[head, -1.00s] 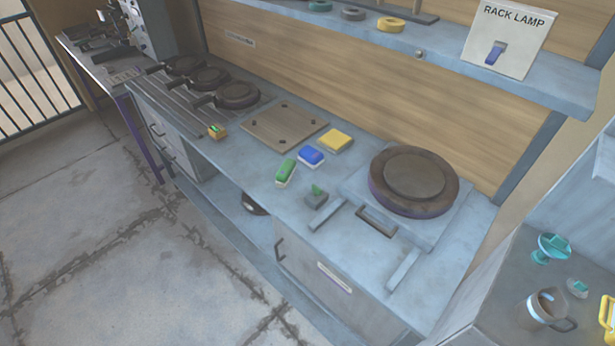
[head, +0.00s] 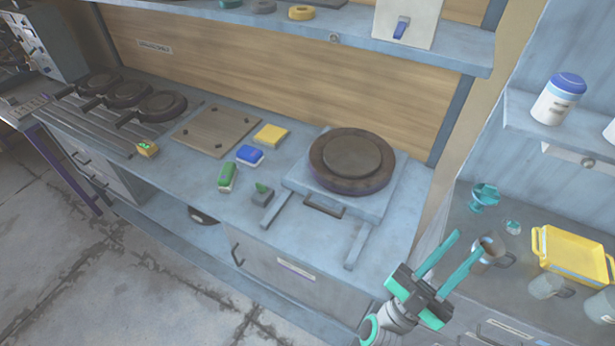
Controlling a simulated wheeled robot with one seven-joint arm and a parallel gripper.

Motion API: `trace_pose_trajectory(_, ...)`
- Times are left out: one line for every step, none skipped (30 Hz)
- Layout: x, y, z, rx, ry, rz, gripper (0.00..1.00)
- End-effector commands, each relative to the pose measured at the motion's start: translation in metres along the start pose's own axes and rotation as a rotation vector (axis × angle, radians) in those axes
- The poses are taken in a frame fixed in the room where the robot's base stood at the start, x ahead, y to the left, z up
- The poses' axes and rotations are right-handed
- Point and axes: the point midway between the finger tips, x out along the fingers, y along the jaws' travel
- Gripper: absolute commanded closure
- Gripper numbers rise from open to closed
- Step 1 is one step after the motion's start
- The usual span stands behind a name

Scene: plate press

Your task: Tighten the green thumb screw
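My gripper (head: 467,245), with teal fingers, is at the lower right, well to the right of the screw. Its two fingers are apart with nothing between them.
Two rails (head: 356,245) stick out in front of the press. A shelf hangs above the bench.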

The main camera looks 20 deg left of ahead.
Motion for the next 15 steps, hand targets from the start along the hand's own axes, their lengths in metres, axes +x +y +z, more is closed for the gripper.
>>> trace_pose_trajectory(0.016,-0.001,0.001,0.015,0.035,0.059,0.73)
trace_pose_trajectory(0.023,0.001,0.002,0.019,0.052,0.093,0.73)
trace_pose_trajectory(0.032,0.003,0.003,0.025,0.073,0.142,0.73)
trace_pose_trajectory(0.039,0.005,0.003,0.031,0.086,0.179,0.73)
trace_pose_trajectory(0.045,0.006,0.005,0.036,0.098,0.217,0.73)
trace_pose_trajectory(0.052,0.008,0.006,0.044,0.111,0.268,0.73)
trace_pose_trajectory(0.057,0.010,0.008,0.049,0.118,0.308,0.73)
trace_pose_trajectory(0.062,0.011,0.010,0.056,0.125,0.348,0.73)
trace_pose_trajectory(0.067,0.014,0.013,0.063,0.131,0.403,0.73)
trace_pose_trajectory(0.071,0.014,0.015,0.070,0.133,0.443,0.73)
trace_pose_trajectory(0.074,0.016,0.017,0.077,0.134,0.486,0.73)
trace_pose_trajectory(0.077,0.017,0.022,0.087,0.131,0.542,0.73)
trace_pose_trajectory(0.079,0.018,0.025,0.093,0.128,0.585,0.73)
trace_pose_trajectory(0.081,0.018,0.028,0.101,0.121,0.628,0.73)
trace_pose_trajectory(0.082,0.018,0.033,0.110,0.110,0.686,0.73)
